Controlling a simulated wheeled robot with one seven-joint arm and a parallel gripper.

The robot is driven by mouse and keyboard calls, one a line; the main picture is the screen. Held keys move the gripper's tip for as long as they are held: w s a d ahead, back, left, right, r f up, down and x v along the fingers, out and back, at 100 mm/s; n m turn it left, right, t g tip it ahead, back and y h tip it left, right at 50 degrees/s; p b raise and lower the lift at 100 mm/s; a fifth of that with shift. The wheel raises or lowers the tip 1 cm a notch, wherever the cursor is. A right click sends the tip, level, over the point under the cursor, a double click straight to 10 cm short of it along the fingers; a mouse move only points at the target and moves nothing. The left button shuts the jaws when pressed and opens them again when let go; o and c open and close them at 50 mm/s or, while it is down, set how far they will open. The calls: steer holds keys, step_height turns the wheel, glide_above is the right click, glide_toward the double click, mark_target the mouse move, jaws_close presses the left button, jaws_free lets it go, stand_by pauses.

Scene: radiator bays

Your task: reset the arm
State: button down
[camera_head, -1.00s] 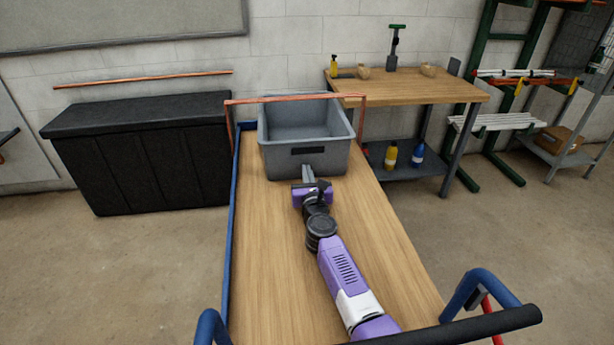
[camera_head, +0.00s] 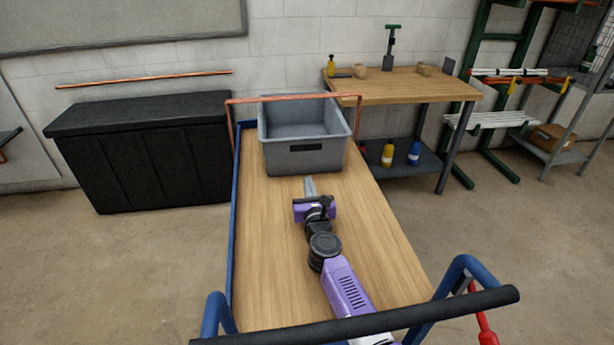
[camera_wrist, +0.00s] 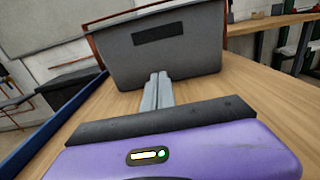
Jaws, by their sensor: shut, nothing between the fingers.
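My gripper (camera_head: 310,187) is at the end of my purple and white arm, over the wooden deck of a cart. Its two grey fingers are shut together with nothing between them. In the wrist view my gripper (camera_wrist: 157,90) points toward the front wall of a grey bin, apart from it. My arm reaches in from the lower right of the head view, over the cart's handle end.
The grey bin (camera_head: 304,158) stands at the far end of the cart deck (camera_head: 265,235). The cart has a blue frame and a black handle bar (camera_head: 400,318). A black chest (camera_head: 145,155) stands left; a workbench (camera_head: 400,88) stands behind right. The deck around my gripper is clear.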

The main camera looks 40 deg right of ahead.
steer(key=v, duration=0.6)
steer(key=shift+p, duration=0.4)
